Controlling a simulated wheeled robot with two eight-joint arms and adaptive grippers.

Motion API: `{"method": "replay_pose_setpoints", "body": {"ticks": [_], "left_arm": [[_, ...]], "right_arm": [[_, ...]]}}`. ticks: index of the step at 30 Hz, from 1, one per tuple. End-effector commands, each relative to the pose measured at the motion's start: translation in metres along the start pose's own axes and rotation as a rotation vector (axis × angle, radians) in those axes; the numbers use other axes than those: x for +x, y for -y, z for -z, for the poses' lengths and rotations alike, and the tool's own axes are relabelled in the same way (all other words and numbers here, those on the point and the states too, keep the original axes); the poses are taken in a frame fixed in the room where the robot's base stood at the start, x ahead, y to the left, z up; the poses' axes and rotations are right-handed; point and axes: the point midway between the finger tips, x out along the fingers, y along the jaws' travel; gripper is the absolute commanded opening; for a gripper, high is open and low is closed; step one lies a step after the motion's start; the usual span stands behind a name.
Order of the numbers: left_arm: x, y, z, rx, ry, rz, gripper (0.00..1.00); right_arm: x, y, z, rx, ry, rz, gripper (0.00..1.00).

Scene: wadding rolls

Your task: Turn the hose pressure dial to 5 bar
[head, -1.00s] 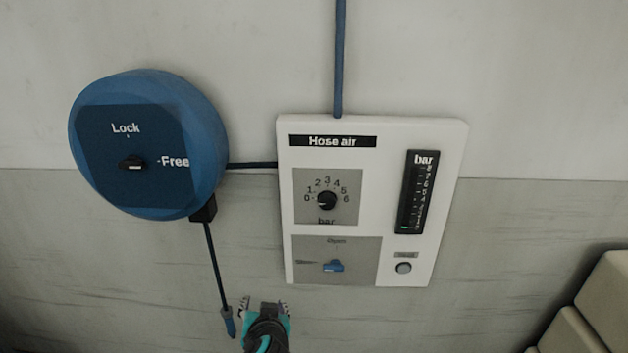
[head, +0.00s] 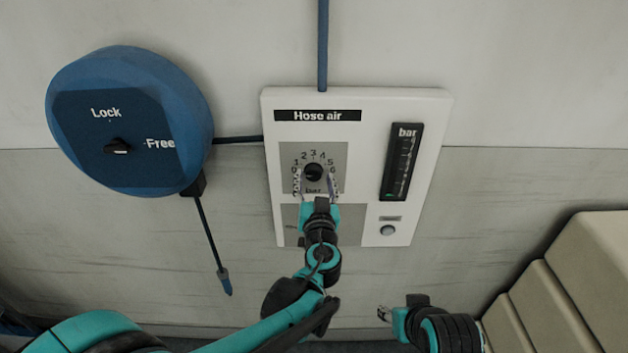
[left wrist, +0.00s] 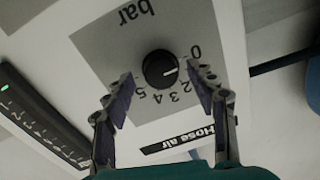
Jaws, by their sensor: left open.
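The hose pressure dial (head: 314,172) is a round black knob on a grey plate of the white "Hose air" panel (head: 428,130). In the left wrist view the dial (left wrist: 160,69) has a white mark that points to the low end of its scale, near 0 and 1. My left gripper (head: 315,182) is open, with one finger on each side of the dial. In the left wrist view its fingertips (left wrist: 161,78) look apart from the knob; contact cannot be told. My right gripper (head: 384,314) is low, right of the left arm; its jaws are too small to read.
The bar gauge (head: 401,162) has a green mark at its bottom. A round button (head: 387,230) sits below it. A blue hose reel (head: 130,120) with a Lock/Free knob is at left, its hose end (head: 225,283) hanging. Beige stepped blocks (head: 575,280) fill the lower right.

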Motion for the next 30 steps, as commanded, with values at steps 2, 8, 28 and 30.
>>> {"method": "replay_pose_setpoints", "body": {"ticks": [2, 8, 28, 30], "left_arm": [[0.0052, 0.0008, -0.0004, 0.000, 0.000, 0.001, 0.57], [0.0075, 0.0010, 0.0001, 0.000, 0.001, 0.001, 0.57], [0.0072, 0.0007, -0.0002, 0.042, -0.002, 0.002, 0.07], [0.0072, 0.0007, -0.0004, 0.072, -0.003, 0.002, 0.07]], "right_arm": [[0.0007, 0.0000, -0.0005, 0.000, 0.000, 0.000, 0.45], [0.0005, 0.0000, -0.0003, 0.000, 0.000, 0.000, 0.45], [0.0014, 0.0000, -0.0010, 0.000, 0.000, 0.000, 0.45], [0.0020, 0.0000, -0.0014, 0.000, 0.000, 0.000, 0.45]]}}
